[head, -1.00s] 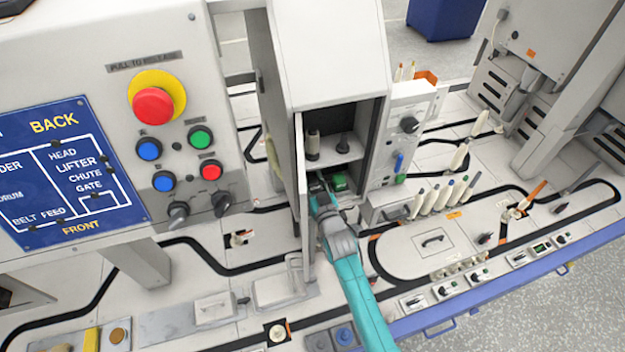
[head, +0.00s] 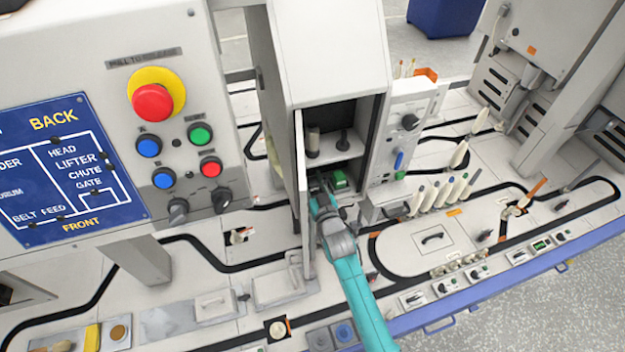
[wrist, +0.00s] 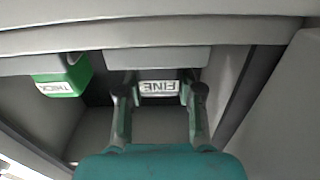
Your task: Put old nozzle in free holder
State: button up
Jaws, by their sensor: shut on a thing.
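My gripper (head: 317,184) reaches into the open grey cabinet (head: 330,55), under its inner shelf. In the wrist view my gripper (wrist: 158,95) has its two dark fingers on either side of a part labelled FINE (wrist: 158,88), and it is shut on that part. I take this part to be a nozzle. A green part labelled THICK (wrist: 62,82) sits to the left in the wrist view. In the head view a green block (head: 340,180) shows just right of my gripper. I cannot tell which holder is free.
The cabinet's open door (head: 301,185) stands close left of my arm. A control panel (head: 110,120) stands at left. Several pale pens (head: 446,194) stand at right.

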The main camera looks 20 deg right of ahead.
dwell(0.3)
jog(key=o, duration=1.2)
jog(key=s, duration=0.8)
